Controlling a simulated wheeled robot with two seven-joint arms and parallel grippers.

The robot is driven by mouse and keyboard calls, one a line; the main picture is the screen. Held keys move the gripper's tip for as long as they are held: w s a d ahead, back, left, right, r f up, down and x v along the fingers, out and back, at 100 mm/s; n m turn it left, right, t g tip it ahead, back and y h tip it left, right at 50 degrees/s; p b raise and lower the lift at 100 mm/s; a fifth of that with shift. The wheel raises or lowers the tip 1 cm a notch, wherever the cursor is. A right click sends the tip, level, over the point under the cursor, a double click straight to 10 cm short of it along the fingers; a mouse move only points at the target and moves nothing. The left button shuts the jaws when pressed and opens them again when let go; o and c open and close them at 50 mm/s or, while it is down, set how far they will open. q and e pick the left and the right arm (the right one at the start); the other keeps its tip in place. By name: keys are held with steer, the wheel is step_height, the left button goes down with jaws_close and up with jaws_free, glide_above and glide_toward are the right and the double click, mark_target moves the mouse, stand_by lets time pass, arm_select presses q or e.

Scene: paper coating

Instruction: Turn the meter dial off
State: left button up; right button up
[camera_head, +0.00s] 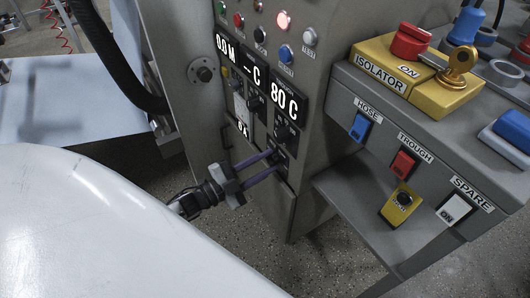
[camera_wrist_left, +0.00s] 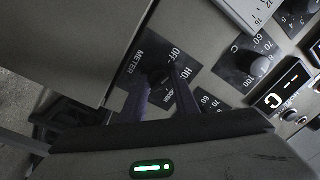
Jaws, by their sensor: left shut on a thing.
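The meter dial (camera_wrist_left: 158,78) is a dark knob on a black plate marked METER and OFF in the left wrist view. Its pointer direction is too dark to tell. My left gripper (camera_head: 274,164) reaches the low part of the control panel from the left, with its two purple fingers pointing at the panel. In the left wrist view the fingers (camera_wrist_left: 162,82) sit on either side of the dial and are shut on it. The fingers hide part of the dial in the head view. My right gripper is not in view.
The grey control panel (camera_head: 315,100) carries displays, more dials (camera_wrist_left: 247,62) and lit buttons (camera_head: 284,19) above. A switch box (camera_head: 480,140) juts out at the right, with a yellow isolator block (camera_head: 375,67) on top. Speckled floor shows below.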

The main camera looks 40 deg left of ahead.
arm_select(q)
steer(key=shift+s+f+n+p, duration=0.1)
steer(key=shift+n+p, duration=0.35)
steer(key=shift+n, duration=1.05)
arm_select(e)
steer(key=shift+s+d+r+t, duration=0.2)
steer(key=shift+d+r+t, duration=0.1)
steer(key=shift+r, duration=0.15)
arm_select(q)
steer(key=o, duration=1)
steer(key=p+v, duration=0.1)
steer(key=v, duration=0.9)
steer(key=shift+s, duration=0.15)
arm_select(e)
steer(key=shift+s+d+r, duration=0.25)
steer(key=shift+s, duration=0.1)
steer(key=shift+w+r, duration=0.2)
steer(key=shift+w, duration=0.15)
